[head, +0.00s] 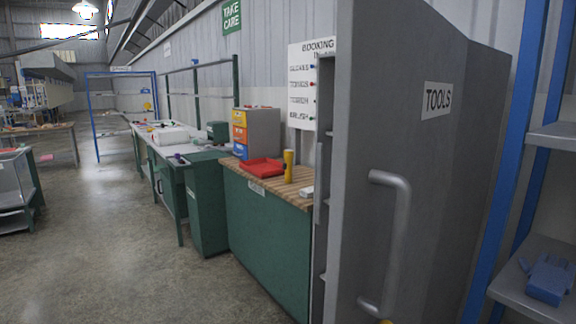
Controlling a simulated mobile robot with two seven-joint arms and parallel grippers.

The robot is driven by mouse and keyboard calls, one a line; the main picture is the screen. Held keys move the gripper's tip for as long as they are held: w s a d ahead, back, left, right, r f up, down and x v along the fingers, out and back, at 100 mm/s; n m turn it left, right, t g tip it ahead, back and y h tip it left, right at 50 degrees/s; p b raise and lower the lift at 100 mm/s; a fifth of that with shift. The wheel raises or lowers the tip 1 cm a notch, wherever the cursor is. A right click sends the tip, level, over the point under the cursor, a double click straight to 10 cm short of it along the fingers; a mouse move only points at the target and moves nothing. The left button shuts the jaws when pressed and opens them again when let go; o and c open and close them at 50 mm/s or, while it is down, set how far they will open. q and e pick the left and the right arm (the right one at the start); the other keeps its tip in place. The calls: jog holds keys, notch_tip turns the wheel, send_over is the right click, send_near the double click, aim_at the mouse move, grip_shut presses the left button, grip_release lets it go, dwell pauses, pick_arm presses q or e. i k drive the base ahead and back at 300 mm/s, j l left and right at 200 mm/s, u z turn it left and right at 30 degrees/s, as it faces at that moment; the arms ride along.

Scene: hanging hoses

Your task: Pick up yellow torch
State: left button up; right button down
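Neither of my grippers is in view.
A large grey tool cabinet door (440,110) marked TOOLS, with a long handle (393,245), stands close on the right, beside the wooden top. A drawer unit (254,132) stands behind the tray. The concrete floor (120,260) at left is clear.

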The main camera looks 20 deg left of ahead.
aim_at(288, 154)
jog(key=i+j, duration=0.1)
jog(key=j, duration=0.7)
jog(key=i+j, duration=0.1)
jog(key=j, duration=0.75)
jog(key=z, duration=0.05)
